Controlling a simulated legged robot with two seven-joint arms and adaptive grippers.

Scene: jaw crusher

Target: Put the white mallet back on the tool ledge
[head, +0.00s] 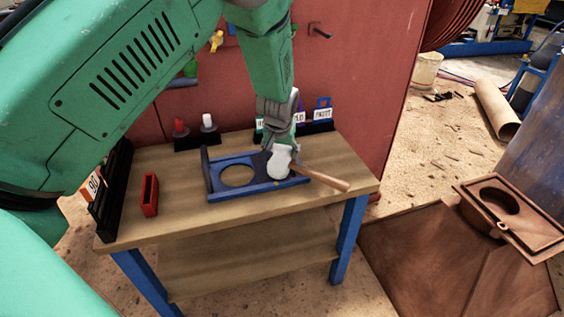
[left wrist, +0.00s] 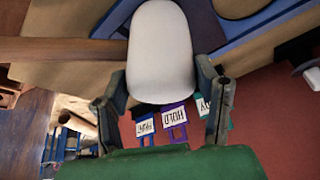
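The white mallet has a white head (head: 279,164) and a wooden handle (head: 328,181) that points right over the bench top. My left gripper (head: 284,146) reaches down from above, with its fingers on both sides of the head. In the left wrist view the white head (left wrist: 161,50) fills the gap between the fingers (left wrist: 162,92), which seem to touch it. The handle (left wrist: 65,50) runs left there. Whether the mallet rests on the blue plate or hangs just above it is unclear. I cannot tell which surface is the tool ledge. My right gripper is out of view.
A blue plate (head: 221,187) with a round hole lies on the wooden bench (head: 180,216). A red block (head: 149,194) and black rack (head: 112,187) are at left. A black holder (head: 197,143) and tagged padlocks (head: 322,114) line the back. The front of the bench is clear.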

